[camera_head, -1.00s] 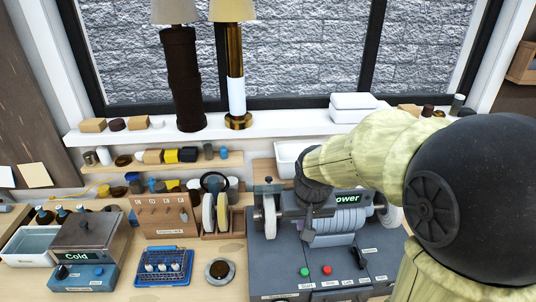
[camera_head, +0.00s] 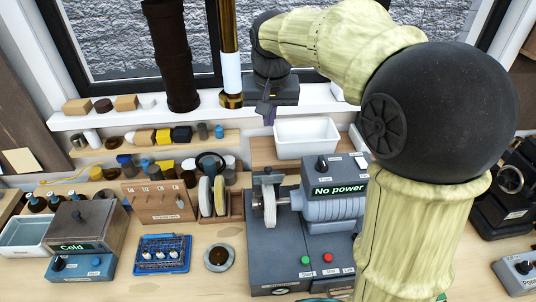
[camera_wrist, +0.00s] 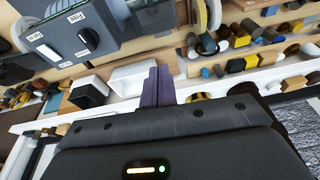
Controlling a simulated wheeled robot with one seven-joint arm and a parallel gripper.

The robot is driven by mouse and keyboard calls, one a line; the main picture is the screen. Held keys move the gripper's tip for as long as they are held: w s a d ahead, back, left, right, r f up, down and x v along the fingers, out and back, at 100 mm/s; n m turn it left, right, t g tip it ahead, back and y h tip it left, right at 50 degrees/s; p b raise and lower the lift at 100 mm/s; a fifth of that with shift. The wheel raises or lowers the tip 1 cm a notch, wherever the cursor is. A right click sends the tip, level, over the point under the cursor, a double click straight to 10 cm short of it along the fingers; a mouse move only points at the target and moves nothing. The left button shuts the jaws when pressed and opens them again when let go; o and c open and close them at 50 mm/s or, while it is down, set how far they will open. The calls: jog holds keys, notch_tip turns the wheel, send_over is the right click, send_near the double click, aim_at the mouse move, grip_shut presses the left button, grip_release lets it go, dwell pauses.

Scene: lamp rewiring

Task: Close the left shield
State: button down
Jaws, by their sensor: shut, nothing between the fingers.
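The bench grinder (camera_head: 335,205) stands on a dark grey base, with a "No power" display on its front. My gripper (camera_head: 269,117) is above and behind the left wheel, in front of the windowsill, apart from the grinder. Its purple fingers (camera_wrist: 157,84) are together and empty in the wrist view. The grinder body (camera_wrist: 75,38) shows there at upper left. My arm hides the grinder's right side.
A white bin (camera_head: 306,138) stands behind the grinder, below my gripper. A lamp with a brass stem (camera_head: 230,70) and a dark brown column (camera_head: 170,55) stand on the sill to the left. A tool holder with discs (camera_head: 212,195) is left of the grinder.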

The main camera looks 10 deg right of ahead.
aim_at(268, 178)
jog(key=shift+s+f+p, duration=0.15)
jog(key=shift+f+p, duration=0.7)
jog(key=shift+f, duration=1.1)
jog(key=shift+s+f+p, duration=0.2)
jog(key=shift+f+p, duration=0.65)
jog(key=shift+f, duration=1.05)
jog(key=shift+s+f+p, duration=0.15)
jog(key=shift+f+p, duration=0.7)
jog(key=shift+f, duration=1.1)
jog(key=shift+a, duration=0.1)
jog(key=shift+w, duration=0.15)
jog(key=shift+f+b, duration=0.15)
jog(key=shift+b, duration=0.35)
jog(key=shift+a, duration=0.1)
jog(key=shift+s+t+b, duration=0.3)
jog(key=shift+s+b, duration=0.1)
jog(key=shift+s, duration=0.1)
jog(key=shift+w+b, duration=0.15)
jog(key=shift+b, duration=0.15)
